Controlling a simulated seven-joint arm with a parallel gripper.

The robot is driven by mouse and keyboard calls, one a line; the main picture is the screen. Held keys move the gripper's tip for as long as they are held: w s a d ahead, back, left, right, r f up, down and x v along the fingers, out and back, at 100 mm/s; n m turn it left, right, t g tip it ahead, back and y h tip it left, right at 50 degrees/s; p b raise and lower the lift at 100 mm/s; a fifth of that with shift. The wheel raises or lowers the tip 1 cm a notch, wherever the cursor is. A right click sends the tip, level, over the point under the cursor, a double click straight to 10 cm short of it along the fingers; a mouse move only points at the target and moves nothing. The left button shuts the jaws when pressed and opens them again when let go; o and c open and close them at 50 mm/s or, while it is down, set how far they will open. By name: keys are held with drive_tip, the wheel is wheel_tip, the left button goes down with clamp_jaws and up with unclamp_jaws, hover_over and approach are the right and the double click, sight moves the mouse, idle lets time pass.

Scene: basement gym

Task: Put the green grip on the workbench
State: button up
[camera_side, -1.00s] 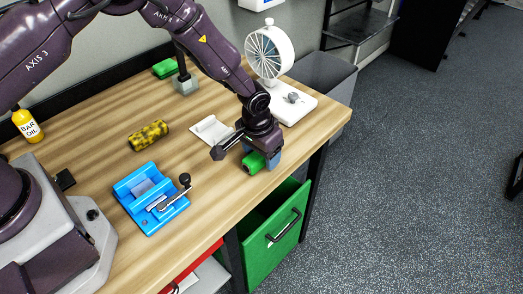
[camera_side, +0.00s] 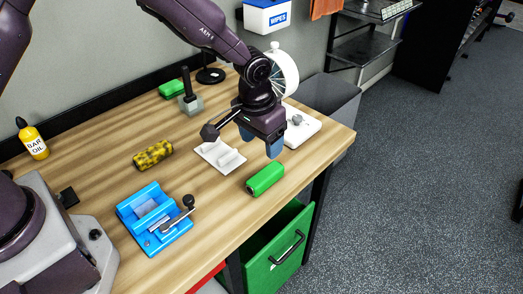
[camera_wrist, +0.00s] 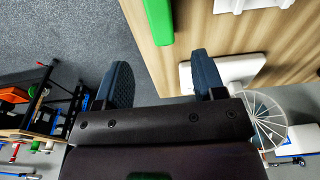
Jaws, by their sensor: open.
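The green grip (camera_side: 265,179) is a green cylinder lying on the wooden workbench (camera_side: 215,218) near its front right edge. In the wrist view the green grip (camera_wrist: 159,20) lies on the bench top, beyond the fingertips. My gripper (camera_side: 260,145) is above the bench, behind the grip and apart from it. Its two blue finger pads show in the wrist view (camera_wrist: 165,78), spread apart with nothing between them.
A white cradle (camera_side: 219,156) lies left of my gripper. A blue vise (camera_side: 152,218) and a yellow-black grip (camera_side: 153,154) are further left. A fan (camera_side: 285,72) on a white base stands behind. An open green drawer (camera_side: 275,240) is below the front edge.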

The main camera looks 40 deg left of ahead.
drive_tip(key=s+a+r+t, duration=0.1)
drive_tip(key=s+a+r, duration=0.1)
drive_tip(key=r, duration=0.4)
drive_tip(key=s+a+r, duration=0.2)
drive_tip(key=r, duration=0.4)
drive_tip(key=s+a+r+t, duration=0.1)
drive_tip(key=s+a+r, duration=0.1)
drive_tip(key=s, duration=0.4)
drive_tip(key=s+a+r+t, duration=0.1)
drive_tip(key=s+a+r, duration=0.2)
drive_tip(key=s+r, duration=0.2)
drive_tip(key=s+a+r+t, duration=0.1)
drive_tip(key=s+a+r, duration=0.2)
drive_tip(key=s, duration=0.6)
drive_tip(key=shift+s+r, duration=0.25)
drive_tip(key=shift+r, duration=0.1)
